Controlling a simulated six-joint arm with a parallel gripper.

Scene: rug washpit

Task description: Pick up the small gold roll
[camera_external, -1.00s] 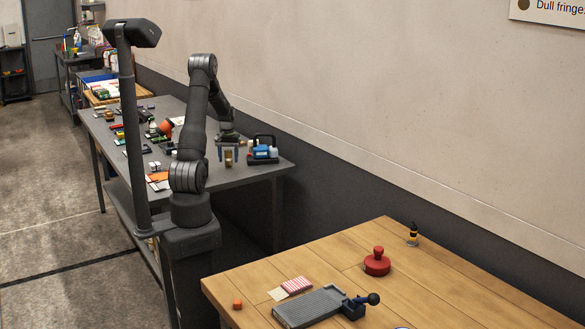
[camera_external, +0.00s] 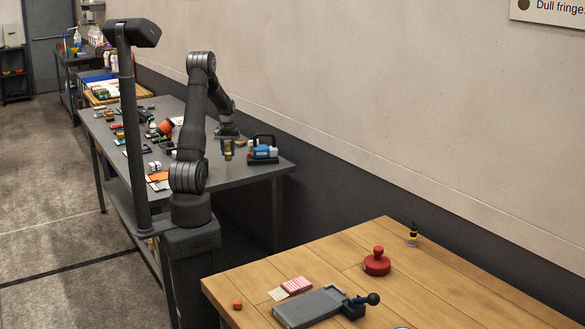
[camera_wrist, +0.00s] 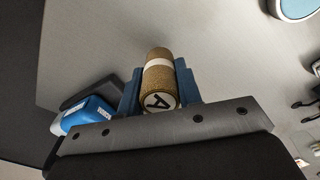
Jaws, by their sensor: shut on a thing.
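The small gold roll (camera_wrist: 158,72) has a white band around it and a white end marked with a black letter A. In the wrist view it sits between the two blue fingers of my gripper (camera_wrist: 160,88), which is shut on it. In the external view the roll (camera_external: 228,148) shows small and gold-brown at my gripper (camera_external: 228,146), over the far right part of the dark grey table (camera_external: 225,180). The picture is too small to tell exactly how high it is above the table top.
A blue and black bottle-like item (camera_external: 263,149) stands close to the right of my gripper, near the table's edge. Several small items crowd the table's left side, including an orange piece (camera_external: 165,127). A wooden table (camera_external: 430,280) with a red round item (camera_external: 377,262) is in front.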

